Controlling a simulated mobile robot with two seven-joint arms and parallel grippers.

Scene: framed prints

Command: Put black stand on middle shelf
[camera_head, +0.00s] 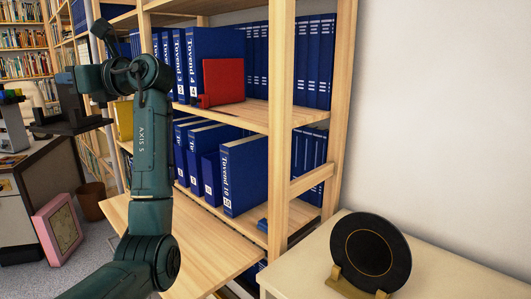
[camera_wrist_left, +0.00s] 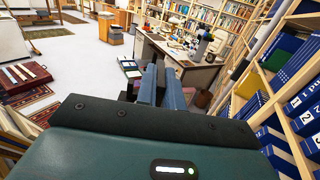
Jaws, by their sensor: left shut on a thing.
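My left arm comes in from the bottom of the head view and bends to the left. My left gripper (camera_head: 68,82) is at the left, shut on the black stand (camera_head: 68,126), an angular dark piece held in the air in front of the bookcase. In the left wrist view the gripper's fingers (camera_wrist_left: 160,88) point away and hide most of what they grip. The bookcase has a shelf board (camera_head: 255,116) with blue binders and a red stand (camera_head: 223,81), and a lower shelf (camera_head: 252,228) with blue binders. My right gripper is not in view.
A white table (camera_head: 450,272) at the right bears a black disc (camera_head: 371,252) on a gold stand (camera_head: 352,285). A pink frame (camera_head: 58,229) leans on the desk (camera_head: 38,190) at the left, near a brown bin (camera_head: 90,201). A wooden board (camera_head: 195,245) juts out low from the bookcase.

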